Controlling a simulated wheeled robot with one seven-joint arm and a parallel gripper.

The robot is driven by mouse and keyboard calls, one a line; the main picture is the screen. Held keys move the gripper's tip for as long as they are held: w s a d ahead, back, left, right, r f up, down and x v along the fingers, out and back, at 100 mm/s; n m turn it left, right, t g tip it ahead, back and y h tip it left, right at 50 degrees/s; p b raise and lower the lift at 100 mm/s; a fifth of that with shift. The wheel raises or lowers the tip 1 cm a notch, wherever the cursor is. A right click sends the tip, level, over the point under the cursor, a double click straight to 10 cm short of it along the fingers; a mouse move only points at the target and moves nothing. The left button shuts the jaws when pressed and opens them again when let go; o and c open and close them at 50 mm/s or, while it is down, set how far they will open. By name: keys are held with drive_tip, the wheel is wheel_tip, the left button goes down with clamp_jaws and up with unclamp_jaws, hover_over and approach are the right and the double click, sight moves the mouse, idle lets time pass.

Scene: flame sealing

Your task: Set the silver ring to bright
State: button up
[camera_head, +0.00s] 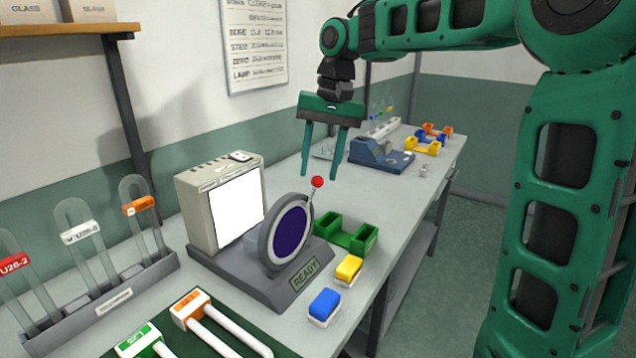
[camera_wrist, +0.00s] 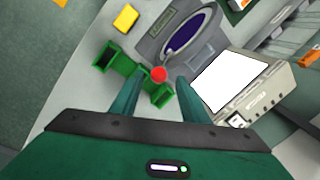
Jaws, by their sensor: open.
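The silver ring (camera_head: 267,246) stands upright around a dark purple disc (camera_head: 291,232) on a grey base. A thin lever with a red knob (camera_head: 317,181) rises from its upper right side. A plate reading "READY" (camera_head: 305,273) is on the base front. My gripper (camera_head: 320,173) is open and empty, pointing down, with its fingertips just above the red knob in the head view. In the wrist view, the knob (camera_wrist: 158,74) appears between the fingertips (camera_wrist: 158,84), and the purple disc (camera_wrist: 188,33) lies beyond. Contact with the knob cannot be told. No "bright" mark is readable.
A beige box with a lit white panel (camera_head: 236,211) stands behind the ring. Green holder (camera_head: 347,236), yellow block (camera_head: 348,269) and blue block (camera_head: 324,305) lie to the right. Glass tubes in a rack (camera_head: 120,295) stand at left. A blue device (camera_head: 381,155) is farther back.

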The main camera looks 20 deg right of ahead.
sight(318, 180)
drive_tip(key=shift+w+a+f, duration=0.1)
drive_tip(key=shift+a+f, duration=0.05)
drive_tip(key=shift+f, duration=0.95)
drive_tip(key=shift+a+f, duration=0.15)
drive_tip(key=shift+f, duration=0.9)
clamp_jaws()
drive_tip(key=shift+d, duration=0.15)
drive_tip(key=shift+r, duration=0.1)
